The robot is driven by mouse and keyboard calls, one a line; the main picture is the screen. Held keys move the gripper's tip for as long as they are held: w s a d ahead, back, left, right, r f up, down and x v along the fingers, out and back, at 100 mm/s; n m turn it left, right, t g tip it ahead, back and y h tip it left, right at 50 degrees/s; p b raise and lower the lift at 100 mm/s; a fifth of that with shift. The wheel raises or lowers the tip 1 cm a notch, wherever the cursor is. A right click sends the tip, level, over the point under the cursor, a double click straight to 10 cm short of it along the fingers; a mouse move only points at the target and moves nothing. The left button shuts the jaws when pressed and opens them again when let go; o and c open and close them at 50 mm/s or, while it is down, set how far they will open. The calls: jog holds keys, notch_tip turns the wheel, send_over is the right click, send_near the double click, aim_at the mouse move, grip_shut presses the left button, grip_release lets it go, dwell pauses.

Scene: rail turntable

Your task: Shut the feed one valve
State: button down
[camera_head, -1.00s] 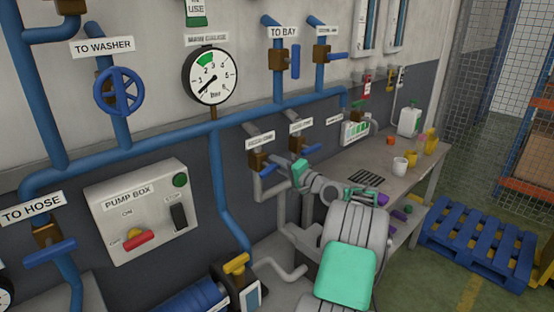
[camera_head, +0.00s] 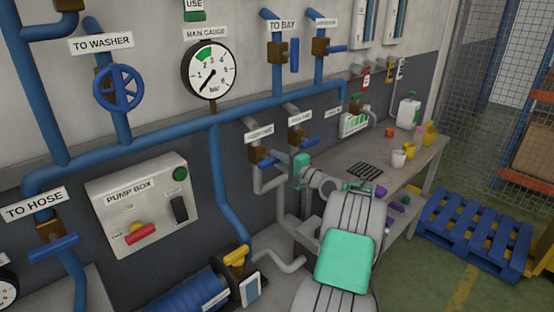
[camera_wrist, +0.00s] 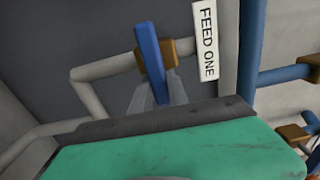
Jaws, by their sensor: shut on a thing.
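The feed one valve has a brown body (camera_head: 256,155) on a grey pipe and a blue lever (camera_wrist: 148,50). The FEED ONE label (camera_wrist: 205,42) is beside it in the wrist view. The lever lies across the pipe in the wrist view. My gripper (camera_wrist: 158,96) is shut on the lever's near end, with one grey finger on each side of it. In the head view my gripper (camera_head: 278,160) reaches the valve from the right. My green wrist part hides some of the pipe below.
A second feed valve (camera_head: 296,139) with a blue lever sits close to the right. Blue pipework with the main gauge (camera_head: 210,69) runs above. The pump box (camera_head: 143,205) is at the left. A bench (camera_head: 345,155) with a mug and bottles stands right of the valves.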

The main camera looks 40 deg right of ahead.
jog(key=c, duration=1.3)
grip_release()
jog(key=shift+s, duration=0.1)
jog(key=shift+s+d+f, duration=0.1)
jog(key=shift+s, duration=0.3)
jog(key=s+b, duration=0.2)
jog(key=s, duration=0.4)
jog(key=shift+s, duration=0.4)
